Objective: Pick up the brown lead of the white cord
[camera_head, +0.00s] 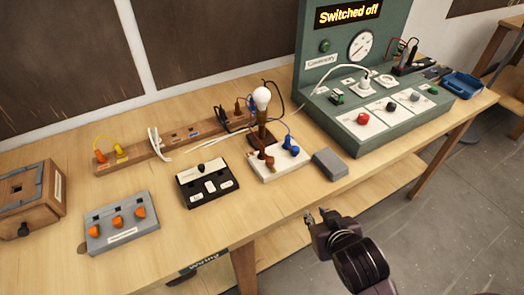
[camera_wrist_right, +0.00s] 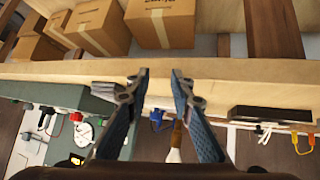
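A white cord (camera_head: 200,146) runs along the table from near the brown wooden rail toward the lamp (camera_head: 261,100). A white terminal block (camera_head: 280,170) stands in front of the lamp, with brown pieces (camera_head: 264,156) at its left and blue pieces (camera_head: 289,147) at its right. The brown lead's bare end is too small to make out. My right gripper (camera_head: 318,214) is at the front of the table, to the lower right of the block and apart from it. The right wrist view shows its fingers (camera_wrist_right: 159,77) apart with nothing between them. My left gripper is out of view.
A grey box (camera_head: 330,163) lies right of the block. A black switch box (camera_head: 207,184) and a grey box with orange knobs (camera_head: 121,222) stand to the left. A green test panel (camera_head: 385,128) fills the back right. The front table strip is mostly clear.

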